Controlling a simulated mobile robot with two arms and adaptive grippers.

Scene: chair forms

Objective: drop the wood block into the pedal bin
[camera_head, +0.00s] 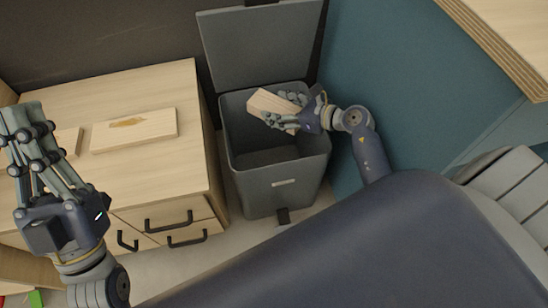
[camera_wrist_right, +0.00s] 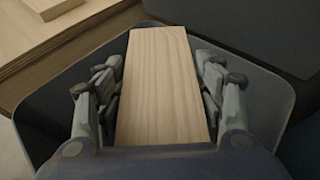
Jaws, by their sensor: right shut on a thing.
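The wood block (camera_head: 267,102) is a pale, flat, light-grained piece. My right gripper (camera_head: 291,111) is shut on it and holds it over the mouth of the pedal bin. The grey pedal bin (camera_head: 280,190) stands on the floor with its lid (camera_head: 262,45) raised upright behind it. Its inside looks dark and empty where it shows. In the right wrist view the block (camera_wrist_right: 162,85) lies between the fingers, with the bin's rim around it. My left gripper (camera_head: 30,140) is at the far left, above the cabinet, with its fingers apart and nothing seen between them.
A wooden drawer cabinet (camera_head: 200,130) stands left of the bin. On it lie a flat wood piece (camera_head: 160,127) and a smaller one (camera_head: 69,141), partly hidden by my left gripper. A teal panel (camera_head: 400,80) stands close on the right, below a wooden top (camera_head: 500,30).

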